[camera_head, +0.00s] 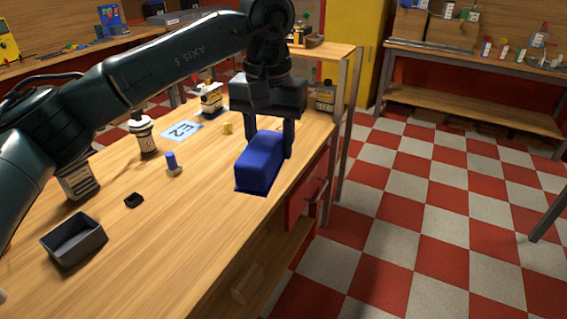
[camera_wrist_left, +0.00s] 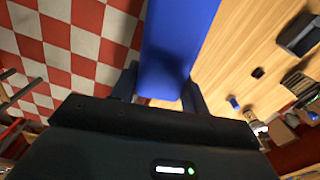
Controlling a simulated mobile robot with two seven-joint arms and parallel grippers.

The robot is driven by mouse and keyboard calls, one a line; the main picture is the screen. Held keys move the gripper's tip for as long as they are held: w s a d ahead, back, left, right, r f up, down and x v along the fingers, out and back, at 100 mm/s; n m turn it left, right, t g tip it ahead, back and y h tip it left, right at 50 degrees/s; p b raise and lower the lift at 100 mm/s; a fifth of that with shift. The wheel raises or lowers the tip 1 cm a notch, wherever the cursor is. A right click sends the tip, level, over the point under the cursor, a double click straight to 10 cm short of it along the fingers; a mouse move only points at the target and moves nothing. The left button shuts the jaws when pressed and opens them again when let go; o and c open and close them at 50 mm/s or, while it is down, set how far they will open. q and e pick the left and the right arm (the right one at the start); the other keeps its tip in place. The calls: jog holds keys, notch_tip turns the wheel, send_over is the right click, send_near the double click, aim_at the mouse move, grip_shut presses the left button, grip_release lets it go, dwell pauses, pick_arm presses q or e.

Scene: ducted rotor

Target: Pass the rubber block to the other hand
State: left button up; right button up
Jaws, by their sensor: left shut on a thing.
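The rubber block (camera_head: 262,160) is a long blue block. My left gripper (camera_head: 267,145) comes in from the left and is shut on it, with one finger on each side. The block is over the right edge area of the wooden table; I cannot tell how far above the top it is. In the left wrist view the block (camera_wrist_left: 175,45) runs up from between the fingers (camera_wrist_left: 160,88) and out of the top of the picture. My right gripper is in neither view.
The wooden table (camera_head: 205,215) holds a dark open box (camera_head: 74,243), a small black piece (camera_head: 134,200), a blue-topped peg (camera_head: 172,163), an E2 card (camera_head: 181,131) and bottles (camera_head: 144,135). A red drawer (camera_head: 307,190) is under its right edge. The checkered floor (camera_head: 430,200) is clear.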

pick_arm(q)
jog(key=shift+w+a+r, duration=0.1)
jog(key=shift+a+r, duration=0.2)
jog(key=shift+r, duration=0.3)
jog(key=shift+a+r, duration=0.3)
jog(key=shift+r, duration=0.25)
jog(key=w+d+f, duration=0.5)
jog(key=w+f, duration=0.1)
jog(key=f, duration=0.3)
jog(key=s+a+m, duration=0.3)
jog(key=s+m, duration=0.3)
jog(key=s, duration=1)
jog(key=w+d+f+m, duration=0.3)
jog(key=d+f+m, duration=0.1)
jog(key=f, duration=0.1)
jog(key=s+a+r+n, duration=0.5)
jog(key=a+r+n, duration=0.2)
jog(key=a+r, duration=0.15)
jog(key=w+d+r+n, duration=0.1)
jog(key=w+d+n, duration=0.4)
jog(key=d, duration=0.5)
jog(key=shift+w+d, duration=0.2)
jog(key=shift+w, duration=0.85)
